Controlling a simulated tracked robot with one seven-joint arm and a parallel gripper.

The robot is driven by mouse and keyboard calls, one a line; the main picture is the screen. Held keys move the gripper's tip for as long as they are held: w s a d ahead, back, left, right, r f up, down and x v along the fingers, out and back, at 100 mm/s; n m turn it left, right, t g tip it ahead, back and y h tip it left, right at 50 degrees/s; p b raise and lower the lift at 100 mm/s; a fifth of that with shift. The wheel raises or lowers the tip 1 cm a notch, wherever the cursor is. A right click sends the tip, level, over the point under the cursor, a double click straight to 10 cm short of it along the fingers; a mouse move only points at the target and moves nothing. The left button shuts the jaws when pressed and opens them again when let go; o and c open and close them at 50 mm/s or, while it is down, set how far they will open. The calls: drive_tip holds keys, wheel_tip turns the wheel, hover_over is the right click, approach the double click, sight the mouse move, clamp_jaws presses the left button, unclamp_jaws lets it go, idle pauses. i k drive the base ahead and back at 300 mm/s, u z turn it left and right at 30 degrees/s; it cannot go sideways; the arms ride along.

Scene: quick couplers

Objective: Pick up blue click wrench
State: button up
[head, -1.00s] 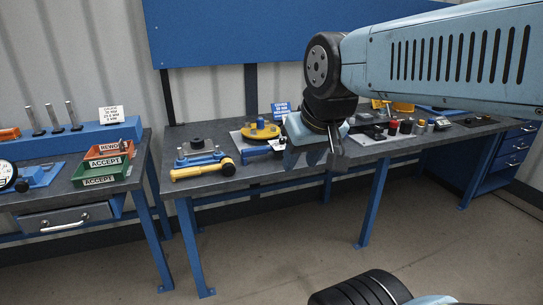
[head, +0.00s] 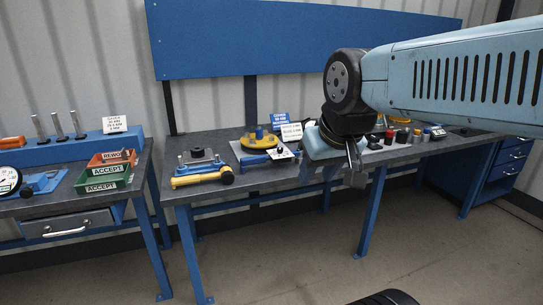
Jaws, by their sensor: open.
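On the middle bench, a yellow wrench-like tool (head: 202,178) with a black round end lies near the front left edge. A blue bar-shaped tool (head: 197,167) lies just behind it. Another small blue piece (head: 254,160) sits in front of the yellow round fixture. I cannot tell for sure which blue item is the click wrench. My gripper (head: 355,168) hangs in front of the bench, to the right of these tools and apart from them. It is open and appears empty, though its fingers are small and dark here.
The yellow round fixture (head: 259,139) and white sign cards (head: 291,132) stand behind the tools. Several small couplers (head: 402,135) stand to the right. A left bench (head: 60,205) holds red and green trays (head: 103,179). The floor between the benches is open.

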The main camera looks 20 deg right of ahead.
sight(276, 158)
drive_tip(key=z, duration=0.25)
drive_tip(key=i, duration=1.5)
drive_tip(key=u, duration=1.65)
drive_tip(key=k, duration=1.3)
drive_tip(key=z, duration=0.85)
drive_tip(key=i, duration=0.3)
drive_tip(key=u, duration=0.05)
